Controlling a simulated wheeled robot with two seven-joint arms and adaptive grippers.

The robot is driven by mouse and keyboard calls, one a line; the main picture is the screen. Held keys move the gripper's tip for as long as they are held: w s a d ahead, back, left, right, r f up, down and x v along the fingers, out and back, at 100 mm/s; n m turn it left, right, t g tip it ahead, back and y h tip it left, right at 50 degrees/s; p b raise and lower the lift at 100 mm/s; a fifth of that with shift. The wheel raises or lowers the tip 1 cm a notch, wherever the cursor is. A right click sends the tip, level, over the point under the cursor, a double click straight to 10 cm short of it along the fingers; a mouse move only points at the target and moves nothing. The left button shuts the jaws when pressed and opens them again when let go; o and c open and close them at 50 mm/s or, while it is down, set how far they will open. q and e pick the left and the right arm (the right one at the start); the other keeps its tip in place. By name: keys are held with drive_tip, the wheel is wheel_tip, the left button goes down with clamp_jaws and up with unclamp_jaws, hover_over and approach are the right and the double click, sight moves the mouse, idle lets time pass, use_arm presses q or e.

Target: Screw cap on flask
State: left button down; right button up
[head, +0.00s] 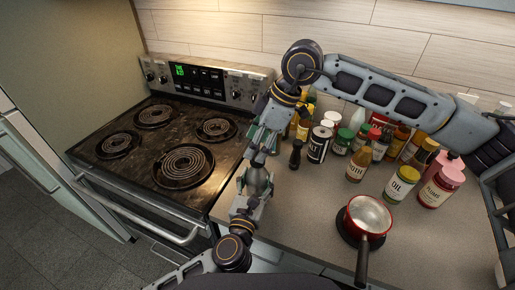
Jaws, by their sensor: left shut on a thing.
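My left gripper (255,182) comes up from the bottom of the head view, near the counter's left edge beside the stove. It is shut on a small grey metallic flask (258,178), partly covered by the fingers. My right gripper (264,138) reaches down from above, just over the flask's top. Its fingers, with green parts, are close to the flask, and I cannot tell whether they hold anything. I cannot make out a cap; it may be hidden between the two grippers.
The coil stove (183,165) is to the left. Several jars and bottles (357,165) crowd the counter to the right, with a dark shaker (296,154) nearest the grippers. A red saucepan (354,222) stands at the front right. The counter (290,215) left of the saucepan is clear.

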drive_tip(key=shift+r, duration=0.65)
drive_tip(key=shift+c, duration=0.6)
